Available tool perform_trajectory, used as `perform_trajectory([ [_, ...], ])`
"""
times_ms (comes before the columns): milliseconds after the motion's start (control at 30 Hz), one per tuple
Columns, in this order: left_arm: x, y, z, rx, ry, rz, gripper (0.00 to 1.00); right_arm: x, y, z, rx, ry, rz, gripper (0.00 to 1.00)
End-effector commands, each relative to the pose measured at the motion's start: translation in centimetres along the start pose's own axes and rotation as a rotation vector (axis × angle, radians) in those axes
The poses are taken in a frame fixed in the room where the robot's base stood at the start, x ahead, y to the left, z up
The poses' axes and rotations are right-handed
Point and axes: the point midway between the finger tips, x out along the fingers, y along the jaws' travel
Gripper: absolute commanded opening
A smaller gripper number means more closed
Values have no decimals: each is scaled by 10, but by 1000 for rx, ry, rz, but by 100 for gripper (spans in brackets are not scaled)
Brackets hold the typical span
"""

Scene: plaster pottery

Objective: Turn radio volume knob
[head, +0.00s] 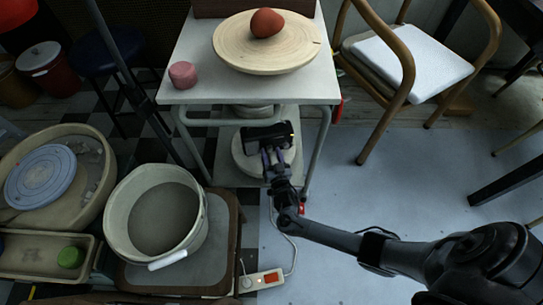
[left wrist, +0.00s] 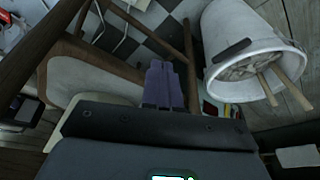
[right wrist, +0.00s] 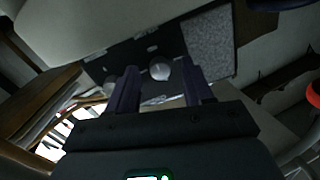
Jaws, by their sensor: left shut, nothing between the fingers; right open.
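The radio (head: 262,136) is a dark box under the white table's top in the head view, with its front largely behind my right gripper (head: 271,158). In the right wrist view the radio has a dark face with a speckled grey grille (right wrist: 209,45) on the right. A round silver knob (right wrist: 160,71) shows between the two fingertips, which are apart on either side of it. I cannot tell whether they touch it. My right gripper is open. My left gripper (left wrist: 161,68) is shut and empty in the left wrist view, away from the radio; the head view does not show it.
The white table (head: 200,85) bears a wooden disc (head: 236,55) with a red-brown lump (head: 267,22) and a pink piece (head: 183,75). A bucket (head: 120,210) stands at left, a wooden chair (head: 405,75) at right. A power strip (head: 262,280) lies on the floor. A white bucket (left wrist: 235,35) is near my left gripper.

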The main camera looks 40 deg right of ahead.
Motion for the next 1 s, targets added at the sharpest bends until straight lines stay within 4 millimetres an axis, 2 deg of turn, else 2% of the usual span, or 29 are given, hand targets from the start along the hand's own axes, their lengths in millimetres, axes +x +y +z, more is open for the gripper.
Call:
perform_trajectory([
  [300, 1, 1, 2, -4, -4, 4, 0, 2, 0, 0, 0, 0, 1, 51],
  [367, 1, 2, 2, -6, -4, 5, 0, 2, 0, 0, 0, 0, 1, 43],
  [600, 1, 3, 2, -10, -3, 9, 0, 2, 0, 0, 0, 0, 1, 7],
  [667, 1, 3, 2, -9, -3, 8, 0, 2, 0, 0, 0, 0, 1, 0],
  [1000, -3, 2, 1, -5, -4, 5, 0, 2, 0, -1, -43, -3, 2, 0],
])
